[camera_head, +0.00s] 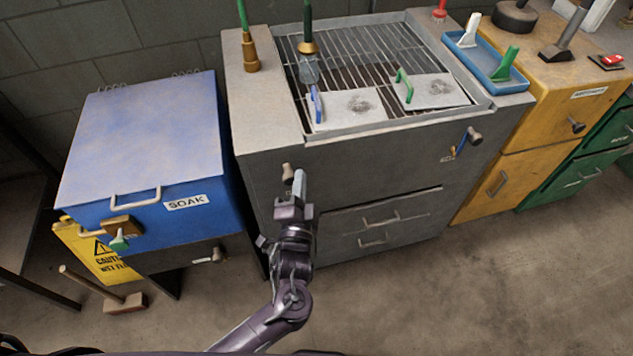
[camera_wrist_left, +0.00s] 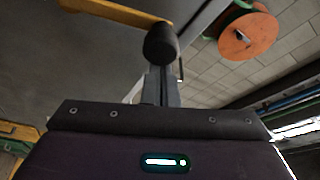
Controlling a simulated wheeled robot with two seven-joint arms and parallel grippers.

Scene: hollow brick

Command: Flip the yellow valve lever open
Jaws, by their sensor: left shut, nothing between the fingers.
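In the wrist view a yellow bar (camera_wrist_left: 115,12), which looks like the valve lever, runs across the top left to a dark round knob (camera_wrist_left: 160,42). In the head view a tan knob (camera_head: 287,172) sticks out of the grey cabinet front, and no yellow lever shows; my gripper covers that spot. My left gripper (camera_head: 299,180) is shut and empty, pointing at the cabinet just right of this knob. In the wrist view its fingers (camera_wrist_left: 161,88) are below the dark knob; I cannot tell whether they touch. My right gripper is not in view.
The grey cabinet (camera_head: 340,165) carries a grill rack (camera_head: 350,55) and has drawer handles (camera_head: 380,219) below. A second knob (camera_head: 475,136) with a blue lever is at its right. A blue SOAK box (camera_head: 150,130) stands left. Open floor (camera_head: 430,300) lies in front.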

